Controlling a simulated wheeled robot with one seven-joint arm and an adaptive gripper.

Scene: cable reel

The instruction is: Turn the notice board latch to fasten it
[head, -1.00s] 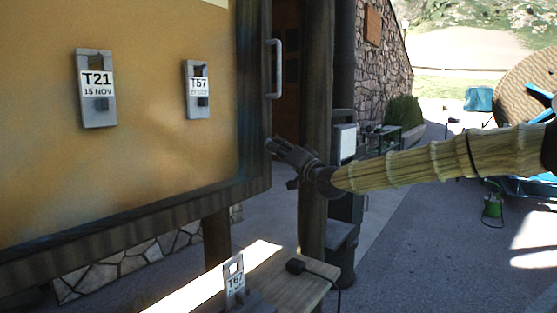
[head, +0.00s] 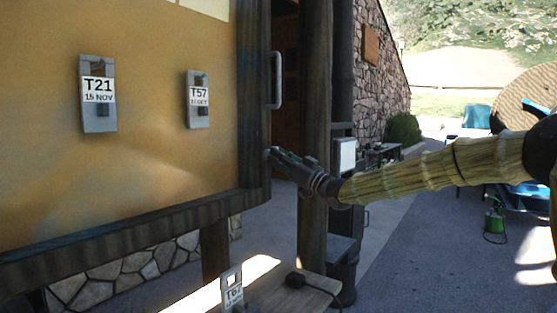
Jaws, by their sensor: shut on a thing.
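The notice board (head: 150,150) fills the left of the head view, a tan panel in a dark wooden frame. A grey metal handle (head: 275,80) stands upright on the frame's right side. My gripper (head: 270,154) is at the frame's right edge, below the handle, with its fingers pointing left. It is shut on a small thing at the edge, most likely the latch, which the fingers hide. I cannot tell the latch's angle.
Grey tags T21 (head: 98,94) and T57 (head: 197,99) hang on the board. Another tag (head: 232,289) stands on a wooden bench (head: 290,290) below, beside a black plug (head: 295,279). A dark post (head: 314,120) rises behind my gripper.

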